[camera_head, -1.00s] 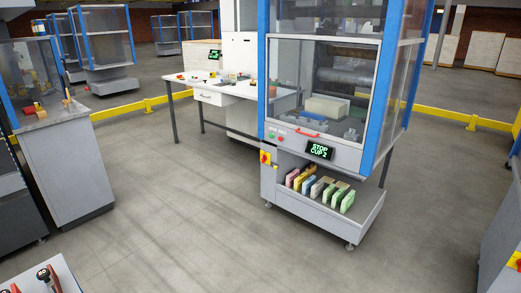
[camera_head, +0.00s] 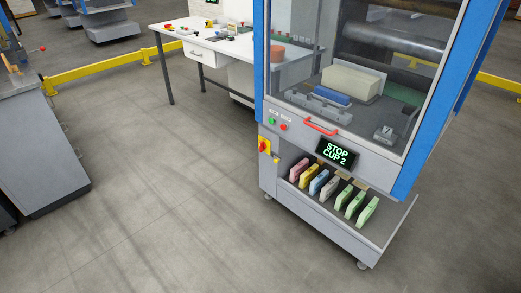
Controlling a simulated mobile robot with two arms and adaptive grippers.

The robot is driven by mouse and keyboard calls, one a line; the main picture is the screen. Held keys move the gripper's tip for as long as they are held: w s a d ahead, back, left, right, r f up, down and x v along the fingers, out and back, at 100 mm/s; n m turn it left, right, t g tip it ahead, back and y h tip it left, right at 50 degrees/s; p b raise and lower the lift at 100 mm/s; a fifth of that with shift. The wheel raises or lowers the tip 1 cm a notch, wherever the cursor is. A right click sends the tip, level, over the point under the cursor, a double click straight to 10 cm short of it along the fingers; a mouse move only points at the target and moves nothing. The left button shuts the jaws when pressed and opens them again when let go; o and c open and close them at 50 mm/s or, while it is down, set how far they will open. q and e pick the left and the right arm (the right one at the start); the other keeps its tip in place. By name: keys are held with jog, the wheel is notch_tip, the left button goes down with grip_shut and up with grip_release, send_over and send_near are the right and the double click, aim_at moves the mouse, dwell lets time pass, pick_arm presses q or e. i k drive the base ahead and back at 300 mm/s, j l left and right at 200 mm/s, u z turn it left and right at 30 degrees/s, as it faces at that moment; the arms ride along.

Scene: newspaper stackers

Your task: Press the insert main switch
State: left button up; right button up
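A grey and blue framed machine (camera_head: 294,150) stands at the right of the head view. A red switch on a yellow plate (camera_head: 264,146) sits low on its front left corner; it looks like a main switch, but I cannot read a label. A green button (camera_head: 271,121) and a red button (camera_head: 283,127) are above it. A display (camera_head: 335,153) reads "STOP CUP 2". Neither of my grippers is in view.
A red handle (camera_head: 321,126) is on the clear door. Several coloured stacks (camera_head: 320,181) stand in the low tray (camera_head: 375,245). A white table (camera_head: 205,57) is behind left, a grey cabinet (camera_head: 40,150) at far left. The grey floor (camera_head: 160,200) between is clear.

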aim_at(263, 145)
jog(key=i+j+u, duration=0.1)
jog(key=i+j, duration=1.6)
jog(key=i, duration=0.25)
jog(key=j+u, duration=0.05)
